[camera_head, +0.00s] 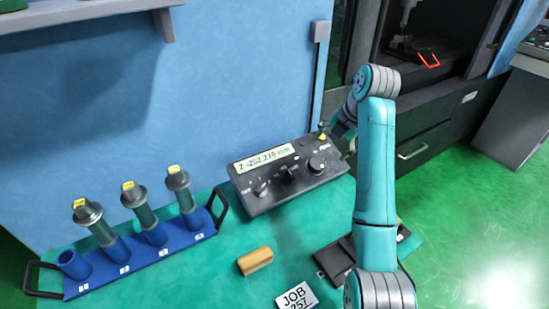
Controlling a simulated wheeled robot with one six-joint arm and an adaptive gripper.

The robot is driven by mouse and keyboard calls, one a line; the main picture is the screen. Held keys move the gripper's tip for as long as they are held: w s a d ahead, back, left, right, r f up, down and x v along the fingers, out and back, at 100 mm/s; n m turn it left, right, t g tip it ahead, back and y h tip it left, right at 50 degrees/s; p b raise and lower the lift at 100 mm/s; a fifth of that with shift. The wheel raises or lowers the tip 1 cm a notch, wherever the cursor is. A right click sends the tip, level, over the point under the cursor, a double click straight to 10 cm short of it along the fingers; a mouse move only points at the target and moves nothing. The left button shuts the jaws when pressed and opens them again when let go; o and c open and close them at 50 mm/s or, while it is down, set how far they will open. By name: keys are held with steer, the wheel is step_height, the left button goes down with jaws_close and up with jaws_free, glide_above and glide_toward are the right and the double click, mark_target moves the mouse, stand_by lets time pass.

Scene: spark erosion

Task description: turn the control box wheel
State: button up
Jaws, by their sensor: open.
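The dark control box (290,190) stands on the green table against the blue wall. Its lit display (264,157) reads about "Z -252.276". The box face carries a large round black wheel (317,163) at the right, with smaller knobs (261,188) to its left. My gripper (345,145) is at the box's right end, above and to the right of the wheel. It is open, and its fingers are small and partly hidden by my arm. I cannot tell whether it touches the box; the wheel is not between its fingers.
A blue rack (140,262) with several metal-topped holders stands at the left. A wooden block (255,260), a "JOB 257" card (297,297) and a dark flat case (335,260) lie in front of the box. A dark machine (425,125) stands at the right.

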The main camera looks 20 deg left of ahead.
mark_target(317, 162)
steer(key=w+a+f+n, duration=0.1)
steer(key=f+n, duration=0.2)
steer(key=n, duration=0.3)
steer(key=w+a+f+n, duration=0.1)
steer(key=f+n, duration=0.3)
steer(key=n, duration=0.2)
steer(key=w+a+f+n, duration=0.1)
steer(key=f+n, duration=0.3)
steer(key=n, duration=0.2)
steer(key=shift+a, duration=0.4)
stand_by(1.3)
